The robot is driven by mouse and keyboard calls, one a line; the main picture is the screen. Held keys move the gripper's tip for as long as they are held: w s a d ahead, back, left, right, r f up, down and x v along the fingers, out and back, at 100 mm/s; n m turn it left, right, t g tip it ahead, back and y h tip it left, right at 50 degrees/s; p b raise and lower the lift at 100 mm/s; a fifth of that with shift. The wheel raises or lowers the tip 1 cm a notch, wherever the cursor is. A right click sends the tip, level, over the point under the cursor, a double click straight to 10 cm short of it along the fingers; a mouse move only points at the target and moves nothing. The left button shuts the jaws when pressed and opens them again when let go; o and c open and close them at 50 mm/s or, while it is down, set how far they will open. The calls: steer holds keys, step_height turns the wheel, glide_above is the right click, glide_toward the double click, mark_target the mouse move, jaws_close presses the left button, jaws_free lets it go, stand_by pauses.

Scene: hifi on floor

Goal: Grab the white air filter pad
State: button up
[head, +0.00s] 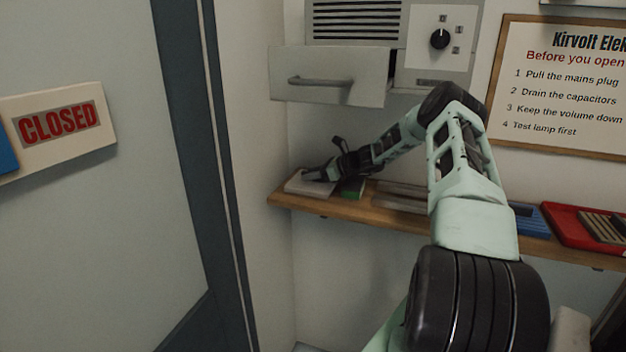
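A flat white pad (300,187) lies at the left end of the wooden wall shelf. My gripper (316,175) is at the pad, its dark fingers reaching over the pad's right part from the right. Whether the fingers touch the pad or only hover over it is too small to tell. The gap between the fingers does not show clearly, so I cannot see whether they are open or shut. Part of the pad's right side is hidden behind the gripper.
A green block (353,189) lies just right of the pad, under my gripper. Grey strips (400,190), a blue item (530,218) and a red tray (566,228) are further right on the shelf (385,216). An open drawer front (330,76) juts out above. A wall stands close at left.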

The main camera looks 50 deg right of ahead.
jaws_close()
steer(key=shift+s+r+b, duration=0.15)
steer(key=shift+b, duration=0.6)
